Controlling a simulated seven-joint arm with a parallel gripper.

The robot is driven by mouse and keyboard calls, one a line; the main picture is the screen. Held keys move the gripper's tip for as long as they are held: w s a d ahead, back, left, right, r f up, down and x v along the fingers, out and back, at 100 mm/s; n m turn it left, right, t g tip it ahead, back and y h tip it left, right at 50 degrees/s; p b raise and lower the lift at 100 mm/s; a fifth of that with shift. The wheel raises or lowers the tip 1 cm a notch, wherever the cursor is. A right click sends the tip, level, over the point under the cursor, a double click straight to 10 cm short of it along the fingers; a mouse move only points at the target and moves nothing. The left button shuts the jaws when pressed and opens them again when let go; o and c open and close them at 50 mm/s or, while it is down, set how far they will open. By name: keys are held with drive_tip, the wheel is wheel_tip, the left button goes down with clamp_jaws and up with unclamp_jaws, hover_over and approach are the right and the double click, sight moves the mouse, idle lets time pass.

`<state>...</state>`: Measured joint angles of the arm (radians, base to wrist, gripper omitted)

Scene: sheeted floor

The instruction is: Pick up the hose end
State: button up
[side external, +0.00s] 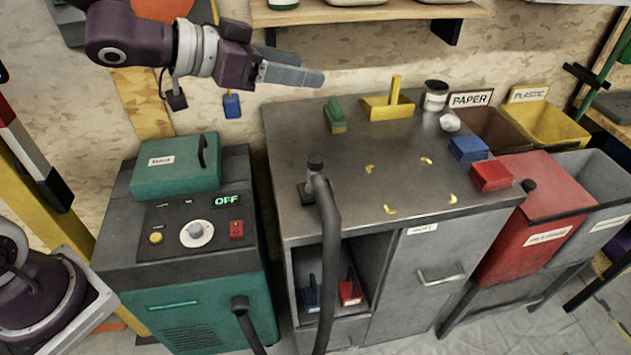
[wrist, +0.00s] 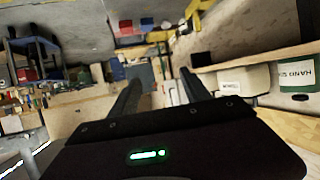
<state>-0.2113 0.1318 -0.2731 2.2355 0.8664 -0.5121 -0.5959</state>
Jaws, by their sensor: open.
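The hose end (side external: 316,163) is a dark nozzle standing upright at the left front of the grey cabinet top. Its black hose (side external: 329,250) hangs down over the cabinet's front edge. A second black hose fitting (side external: 241,304) joins the front of the teal machine (side external: 180,225). My gripper (side external: 318,78) is high above the back left of the cabinet, pointing right and well apart from the hose end. In the wrist view my gripper (wrist: 158,80) shows two spread fingers with nothing between them. The hose end cannot be made out in the wrist view.
On the cabinet top (side external: 300,125) are a green brush (side external: 335,115), a yellow dustpan (side external: 388,105), blue (side external: 468,149) and red (side external: 491,176) blocks, a dark jar (side external: 435,95) and several yellow scraps. Bins stand at right. A shelf (side external: 370,12) is above. The machine reads OFF.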

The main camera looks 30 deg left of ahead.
sight(310, 173)
wheel_tip(310, 173, down, 21)
drive_tip(key=shift+w+f, duration=0.1)
drive_tip(key=shift+f, duration=0.05)
drive_tip(key=x, duration=0.7)
drive_tip(key=shift+w+a+r, duration=0.25)
drive_tip(key=shift+r, duration=0.15)
clamp_jaws()
